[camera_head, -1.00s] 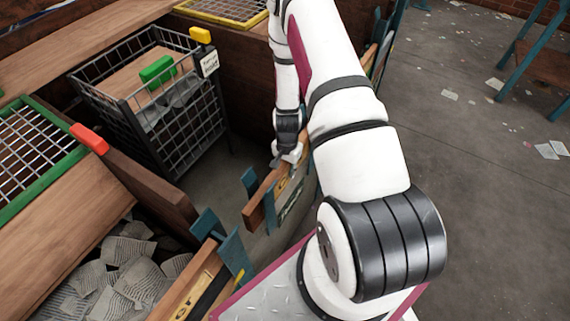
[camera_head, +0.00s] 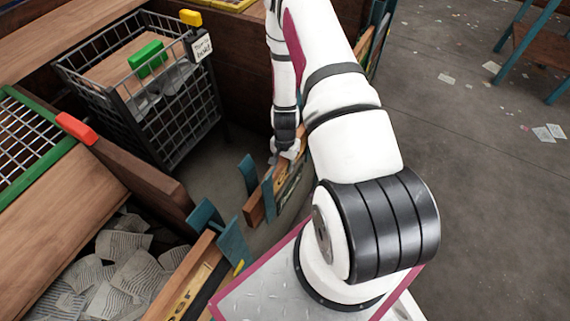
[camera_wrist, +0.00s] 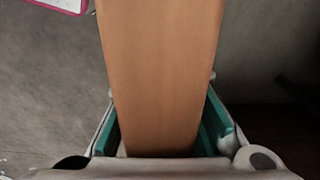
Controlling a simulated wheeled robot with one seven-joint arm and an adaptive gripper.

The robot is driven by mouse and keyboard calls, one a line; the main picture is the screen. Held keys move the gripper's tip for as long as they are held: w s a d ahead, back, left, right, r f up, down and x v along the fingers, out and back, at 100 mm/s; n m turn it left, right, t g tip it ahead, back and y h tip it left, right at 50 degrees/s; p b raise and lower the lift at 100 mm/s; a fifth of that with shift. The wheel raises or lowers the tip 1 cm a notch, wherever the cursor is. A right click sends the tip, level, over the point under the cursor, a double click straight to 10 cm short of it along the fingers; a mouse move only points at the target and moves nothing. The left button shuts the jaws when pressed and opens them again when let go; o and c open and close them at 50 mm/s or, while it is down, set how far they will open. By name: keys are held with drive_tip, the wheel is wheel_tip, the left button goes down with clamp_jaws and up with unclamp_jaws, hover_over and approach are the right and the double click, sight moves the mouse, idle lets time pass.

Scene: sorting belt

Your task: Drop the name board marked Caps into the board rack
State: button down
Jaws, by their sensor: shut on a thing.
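My gripper (camera_head: 286,152) is at the end of my lowered arm, past my base in the head view. In the wrist view my gripper (camera_wrist: 161,98) is shut on a plain wooden board (camera_wrist: 162,50), with a teal-lined finger on each side. No lettering shows there. In the head view a wooden board end (camera_head: 255,208) lies by two teal rack posts (camera_head: 248,174). Lettering faces right beside them, mostly hidden and too small to read. I cannot tell whether the held board is seated between the posts.
A wire cage (camera_head: 190,118) with a green block and a yellow-clipped tag stands at the upper left. A bin of grey crumpled pieces (camera_head: 128,262) lies at lower left. Another lettered board (camera_head: 192,290) stands near more teal posts (camera_head: 233,248). Open floor (camera_head: 470,200) lies to the right.

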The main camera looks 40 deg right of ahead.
drive_tip(key=shift+f, duration=0.55)
drive_tip(key=c, duration=1.3)
unclamp_jaws()
wheel_tip(320, 180, up, 12)
